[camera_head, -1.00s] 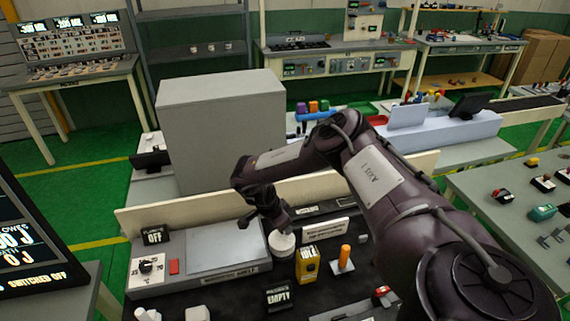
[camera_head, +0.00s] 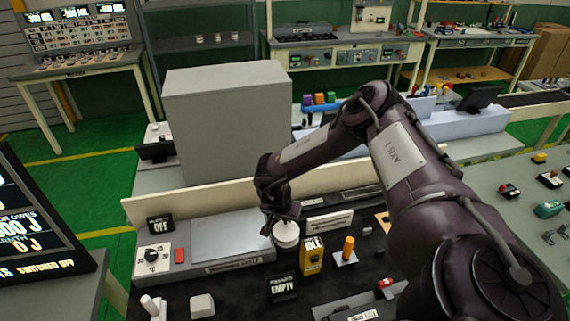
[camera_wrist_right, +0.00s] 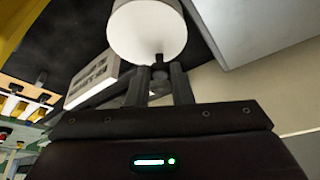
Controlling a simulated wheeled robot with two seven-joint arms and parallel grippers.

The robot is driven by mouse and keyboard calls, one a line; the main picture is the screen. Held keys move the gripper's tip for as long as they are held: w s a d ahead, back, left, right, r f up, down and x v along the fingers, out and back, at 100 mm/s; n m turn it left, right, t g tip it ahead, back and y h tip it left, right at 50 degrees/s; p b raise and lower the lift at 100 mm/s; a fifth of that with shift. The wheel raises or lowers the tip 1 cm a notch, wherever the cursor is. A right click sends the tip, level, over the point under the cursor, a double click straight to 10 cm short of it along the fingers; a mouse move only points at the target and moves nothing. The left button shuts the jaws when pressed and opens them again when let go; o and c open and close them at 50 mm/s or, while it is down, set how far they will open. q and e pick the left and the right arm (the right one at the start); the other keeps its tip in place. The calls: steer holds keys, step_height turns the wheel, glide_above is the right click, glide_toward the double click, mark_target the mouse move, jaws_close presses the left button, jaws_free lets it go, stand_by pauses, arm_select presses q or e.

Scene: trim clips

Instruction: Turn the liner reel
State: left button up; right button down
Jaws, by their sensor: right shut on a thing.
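The liner reel appears to be the white round drum (camera_head: 286,238) on the dark bench top, right of the warming shelf. It also shows as a large white cylinder at the top of the right wrist view (camera_wrist_right: 147,32). My right gripper (camera_head: 283,214) is over the drum, pointing down. In the right wrist view its two fingers (camera_wrist_right: 158,82) are close around a small dark peg (camera_wrist_right: 158,61) beside the drum. The fingers are shut on this peg. Whether the peg is joined to the drum is hard to tell. My left gripper is not in view.
A yellow box reading IDLE (camera_head: 312,255) and an orange post (camera_head: 348,247) stand close right of the drum. A black EMPTY sign (camera_head: 282,287) is in front. The grey warming shelf (camera_head: 228,238) is at left, and a low cream wall (camera_head: 200,204) runs behind.

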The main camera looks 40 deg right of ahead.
mark_target(281, 232)
steer(key=shift+s, duration=0.1)
stand_by(0.4)
steer(key=c, duration=1.3)
jaws_free()
steer(key=shift+a+r, duration=0.15)
steer(key=shift+r, duration=0.25)
steer(key=b+v, duration=0.1)
steer(key=v, duration=0.5)
steer(key=shift+r+b, duration=0.4)
steer(key=shift+a, duration=0.15)
